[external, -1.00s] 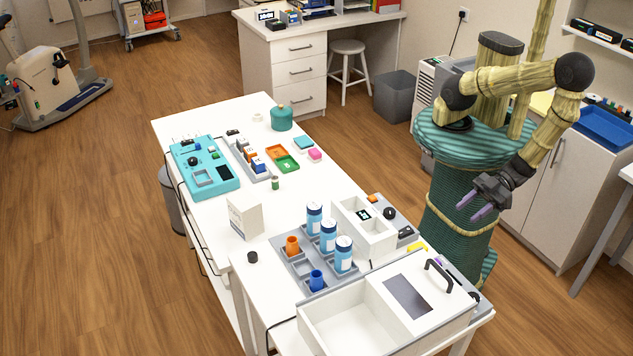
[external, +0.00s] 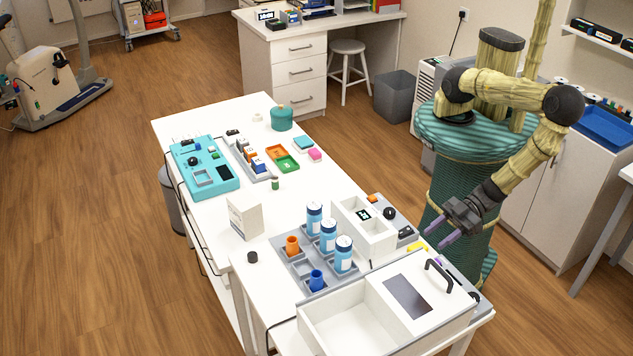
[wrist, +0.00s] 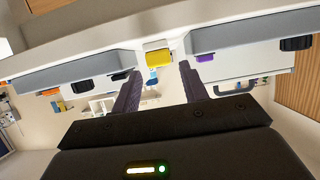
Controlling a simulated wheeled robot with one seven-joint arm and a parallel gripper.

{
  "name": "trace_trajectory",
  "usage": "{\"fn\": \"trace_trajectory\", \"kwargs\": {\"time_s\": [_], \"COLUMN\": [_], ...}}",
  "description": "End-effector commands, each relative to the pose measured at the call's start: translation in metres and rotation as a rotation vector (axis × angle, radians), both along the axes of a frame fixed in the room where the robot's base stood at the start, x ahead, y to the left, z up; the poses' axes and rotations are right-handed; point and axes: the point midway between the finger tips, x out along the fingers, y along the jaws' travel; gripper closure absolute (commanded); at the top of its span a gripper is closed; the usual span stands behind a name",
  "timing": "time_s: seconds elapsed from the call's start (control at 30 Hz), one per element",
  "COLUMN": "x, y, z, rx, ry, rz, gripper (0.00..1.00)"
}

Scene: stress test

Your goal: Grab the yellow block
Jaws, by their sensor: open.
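The yellow block (external: 417,247) lies near the right edge of the white table, beside the white box. In the wrist view the yellow block (wrist: 158,58) shows just beyond and between my two fingertips. My gripper (external: 439,235) is open and empty, to the right of the block and a little apart from it, its purple fingers pointing toward the table edge. In the wrist view my gripper (wrist: 159,72) has a finger on each side with a clear gap between them.
A purple item (wrist: 204,58) lies close beside the yellow block. A white open box (external: 364,236) and a large white bin with a black-handled lid (external: 438,277) stand near the block. Blue-and-white bottles (external: 328,237) stand in a grey rack.

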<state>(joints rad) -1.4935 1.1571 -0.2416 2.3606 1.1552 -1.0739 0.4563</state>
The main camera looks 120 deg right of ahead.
Motion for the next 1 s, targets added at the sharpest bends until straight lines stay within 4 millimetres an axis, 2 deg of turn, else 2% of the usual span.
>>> {"fn": "trace_trajectory", "kwargs": {"time_s": [0.1,0.47,0.83,1.0], "x": [0.006,0.009,0.048,0.053], "y": [0.000,0.000,-0.002,-0.002], "z": [-0.002,-0.004,-0.021,-0.026], "rx": [-0.001,-0.001,0.000,-0.001], "ry": [0.001,0.001,-0.001,0.002], "rz": [0.000,0.000,-0.001,0.000], "gripper": [0.56,0.56,0.56,0.56]}}
